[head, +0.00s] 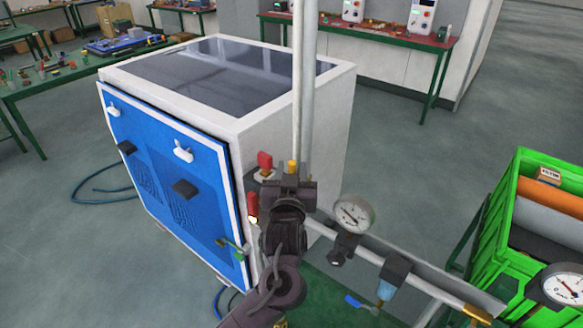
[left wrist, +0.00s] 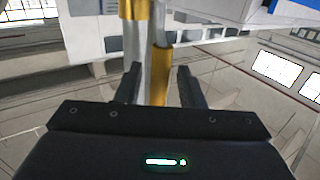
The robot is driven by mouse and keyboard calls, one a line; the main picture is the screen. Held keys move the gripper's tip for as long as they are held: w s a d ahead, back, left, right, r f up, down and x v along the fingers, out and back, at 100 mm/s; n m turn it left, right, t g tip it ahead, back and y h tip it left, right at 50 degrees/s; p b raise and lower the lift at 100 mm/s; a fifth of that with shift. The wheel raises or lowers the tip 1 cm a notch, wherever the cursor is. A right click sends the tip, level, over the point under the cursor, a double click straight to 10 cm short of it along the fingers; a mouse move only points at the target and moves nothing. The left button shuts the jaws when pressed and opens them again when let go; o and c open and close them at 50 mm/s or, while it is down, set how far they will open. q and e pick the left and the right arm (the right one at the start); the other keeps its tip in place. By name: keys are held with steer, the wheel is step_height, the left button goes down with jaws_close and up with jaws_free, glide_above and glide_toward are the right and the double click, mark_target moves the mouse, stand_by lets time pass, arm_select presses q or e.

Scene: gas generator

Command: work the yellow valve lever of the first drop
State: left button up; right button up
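My left gripper (head: 293,184) is at the vertical grey pipes (head: 305,90) beside the blue-and-white cabinet. A small yellow piece (head: 292,167) shows just above it. I cannot tell whether this is the valve lever or a brass fitting; my gripper and arm hide the valve area. In the left wrist view, the fingers of my left gripper (left wrist: 158,86) stand apart. A pipe with a brass-yellow fitting (left wrist: 161,60) shows between or beyond them, and contact is not visible. A second yellow fitting (left wrist: 133,9) is above. My right gripper is not in view.
Red handles (head: 265,162) and a green lever (head: 232,246) are by the cabinet (head: 340,110). A pressure gauge (head: 353,214) and a horizontal pipe with a blue lever (head: 357,302) lie right of my gripper. A green crate (head: 500,215) stands at the right.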

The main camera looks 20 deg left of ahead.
arm_select(q)
steer(key=shift+d, duration=0.1)
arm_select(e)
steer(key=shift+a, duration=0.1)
arm_select(q)
jaws_close()
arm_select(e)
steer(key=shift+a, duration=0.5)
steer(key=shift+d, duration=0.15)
